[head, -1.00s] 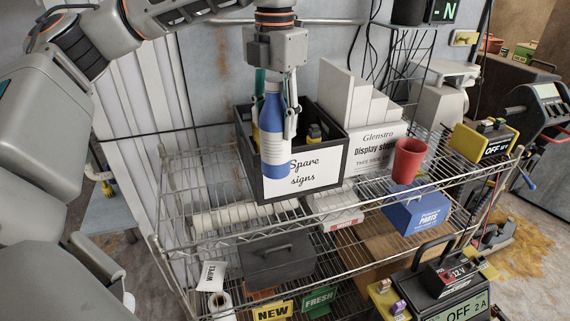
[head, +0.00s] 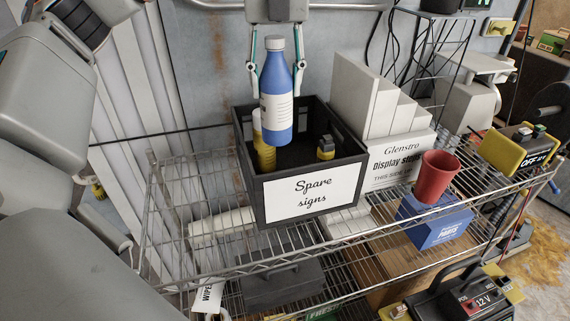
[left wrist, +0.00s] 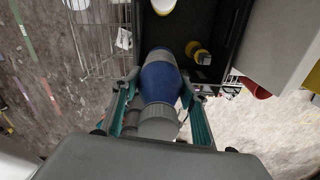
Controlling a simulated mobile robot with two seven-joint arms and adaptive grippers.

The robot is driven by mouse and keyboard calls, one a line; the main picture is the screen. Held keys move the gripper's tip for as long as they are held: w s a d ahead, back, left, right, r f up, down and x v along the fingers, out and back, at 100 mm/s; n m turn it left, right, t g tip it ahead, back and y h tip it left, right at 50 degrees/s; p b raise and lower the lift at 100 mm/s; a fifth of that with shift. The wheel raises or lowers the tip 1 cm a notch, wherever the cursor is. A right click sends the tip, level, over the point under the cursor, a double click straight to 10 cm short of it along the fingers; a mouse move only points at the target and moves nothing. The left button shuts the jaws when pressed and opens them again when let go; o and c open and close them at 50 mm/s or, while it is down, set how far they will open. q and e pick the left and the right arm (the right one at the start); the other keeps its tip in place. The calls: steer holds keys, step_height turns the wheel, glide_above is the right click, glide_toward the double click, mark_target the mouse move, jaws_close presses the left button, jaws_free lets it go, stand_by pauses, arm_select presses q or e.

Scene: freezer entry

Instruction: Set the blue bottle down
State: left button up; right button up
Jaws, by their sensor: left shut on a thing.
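A blue bottle (head: 277,98) with a white label and a grey cap is upright in my left gripper (head: 276,78). The gripper's two fingers close on it from either side. In the head view the bottle's lower end overlaps the inside of the black "Spare signs" bin (head: 245,171). I cannot tell whether its base touches anything. The left wrist view shows the bottle (left wrist: 160,82) between the fingers (left wrist: 158,112), over the bin's dark interior. My right gripper is not in view.
Inside the bin stand a yellow container (head: 265,152) and a small yellow-and-black item (head: 325,147). Bare wire shelf lies left of the bin.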

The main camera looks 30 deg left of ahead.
mark_target(277, 113)
arm_select(q)
step_height(277, 113, down, 19)
steer(key=shift+r, duration=0.2)
stand_by(0.3)
steer(key=shift+s+f, duration=0.1)
steer(key=o, duration=1.3)
step_height(277, 113, up, 12)
steer(key=shift+d+r+b, duration=0.1)
steer(key=shift+b, duration=0.2)
